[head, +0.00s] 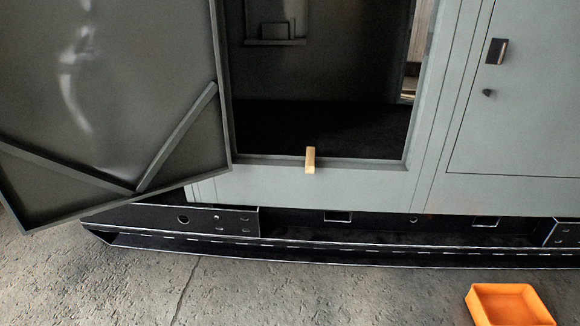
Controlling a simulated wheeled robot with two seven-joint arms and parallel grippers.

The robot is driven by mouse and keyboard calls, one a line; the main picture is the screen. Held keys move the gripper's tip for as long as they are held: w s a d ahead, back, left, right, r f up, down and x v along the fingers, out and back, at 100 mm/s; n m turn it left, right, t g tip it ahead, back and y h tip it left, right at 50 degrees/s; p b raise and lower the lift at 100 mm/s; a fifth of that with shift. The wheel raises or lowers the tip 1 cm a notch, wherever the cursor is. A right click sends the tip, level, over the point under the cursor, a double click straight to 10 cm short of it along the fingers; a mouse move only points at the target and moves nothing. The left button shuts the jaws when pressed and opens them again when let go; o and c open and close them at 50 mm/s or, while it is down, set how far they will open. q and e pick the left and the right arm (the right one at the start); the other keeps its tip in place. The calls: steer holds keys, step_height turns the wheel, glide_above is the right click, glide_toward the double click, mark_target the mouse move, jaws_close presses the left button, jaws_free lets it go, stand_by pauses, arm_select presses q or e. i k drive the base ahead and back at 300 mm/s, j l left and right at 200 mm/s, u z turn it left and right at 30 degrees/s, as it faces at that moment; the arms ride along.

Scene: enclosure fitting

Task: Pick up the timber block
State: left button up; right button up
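A small light-wood timber block (310,160) rests at the bottom sill of the enclosure's doorway (270,161). It sits near the middle of the sill, with its front end projecting over the edge. Neither of my grippers shows in the head view.
The open door panel (110,100) with a diagonal brace stands to the left. A closed panel with a dark handle (496,51) is on the right. A black base rail (300,242) runs below the enclosure. An orange tray (508,302) lies on the bare concrete floor at lower right.

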mark_target(310, 153)
steer(key=i+j+z, duration=0.2)
steer(key=i, duration=0.2)
steer(key=i+j, duration=0.3)
steer(key=i+j+z, duration=0.15)
steer(key=j, duration=0.35)
steer(key=i+j, duration=0.4)
steer(key=z, duration=0.05)
